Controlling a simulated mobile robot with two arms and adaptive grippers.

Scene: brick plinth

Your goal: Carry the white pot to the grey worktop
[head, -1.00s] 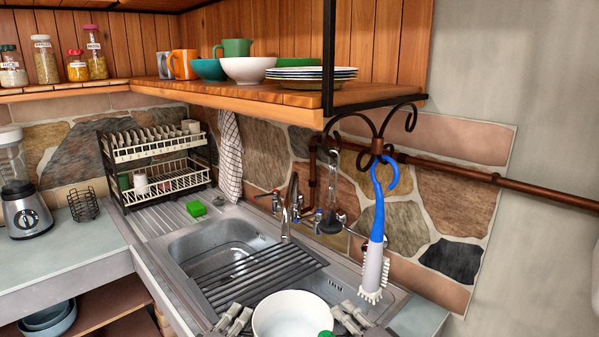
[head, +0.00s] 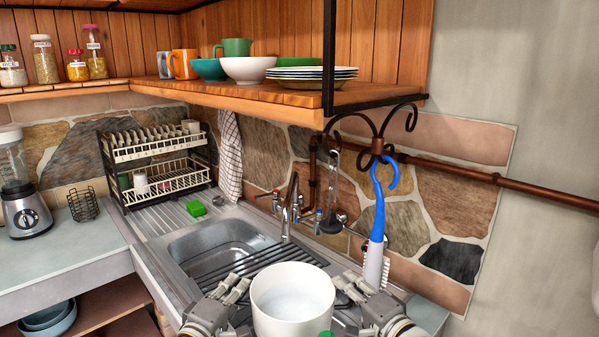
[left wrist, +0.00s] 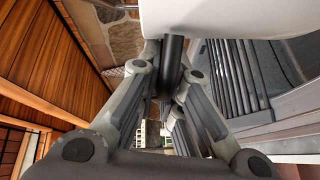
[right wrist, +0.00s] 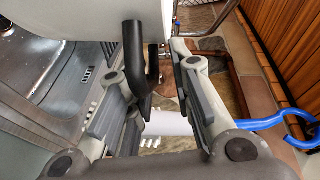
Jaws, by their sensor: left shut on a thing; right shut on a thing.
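The white pot (head: 291,314) is upright in the lower middle of the head view, in front of the sink and between my two grippers. Its inside looks empty. My left gripper (head: 238,286) is shut on the pot's black handle, seen in the left wrist view (left wrist: 172,62). My right gripper (head: 352,289) is shut on the opposite black handle, seen in the right wrist view (right wrist: 136,55). The grey worktop (head: 70,248) lies at the left, beside the sink unit.
The sink (head: 210,244) with a black roll-up rack (head: 262,262) lies behind the pot. A blue-handled brush (head: 377,235) hangs at the right from the shelf bracket. A blender (head: 25,207) and wire basket (head: 83,204) stand at the worktop's back; its front is clear.

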